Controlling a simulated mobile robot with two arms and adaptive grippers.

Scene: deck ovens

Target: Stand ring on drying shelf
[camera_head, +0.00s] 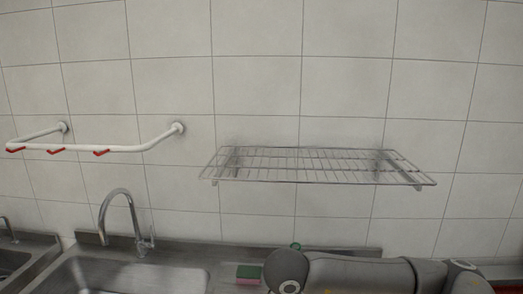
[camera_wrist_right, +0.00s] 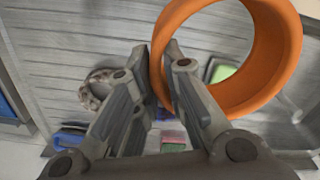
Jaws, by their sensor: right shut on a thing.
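The drying shelf (camera_head: 312,165) is an empty wire rack on the tiled wall, right of centre in the head view. In the right wrist view, an orange ring (camera_wrist_right: 277,40) sits at the fingertips of my right gripper (camera_wrist_right: 161,50). The gripper is shut on the ring's wall, and the ring extends to the right of the fingers. The head view shows part of my right arm at the bottom right, below the shelf; its gripper and the ring are out of that frame. My left gripper is in neither view.
A white wall rail (camera_head: 120,149) with red hooks is at the left. Below are a tap (camera_head: 128,210), a steel sink (camera_head: 130,270) and a green and red sponge (camera_head: 249,272). In the wrist view, a mottled round object (camera_wrist_right: 95,88) lies below. Wall above the shelf is clear.

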